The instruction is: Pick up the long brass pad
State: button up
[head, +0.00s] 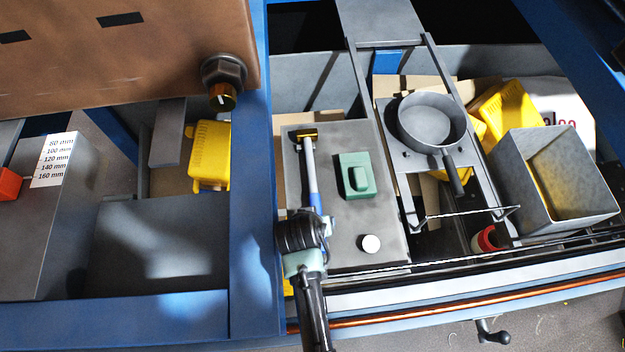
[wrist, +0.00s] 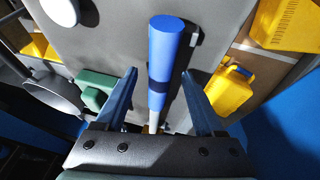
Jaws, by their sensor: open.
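In the wrist view the blue handle (wrist: 164,50) lies between the two fingers of my gripper (wrist: 159,74), with space on both sides. The fingers are apart and hold nothing. I cannot tell the fingers' height above the handle.
A green handled block (head: 356,175) and a white round piece (head: 370,243) sit on the same grey panel (head: 350,217). A pan (head: 430,118) and an open grey box (head: 571,190) stand to the right. A blue post (head: 255,200) rises close on the left, beside a yellow can (head: 209,152).

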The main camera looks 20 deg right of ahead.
grip_shut()
dwell(0.4)
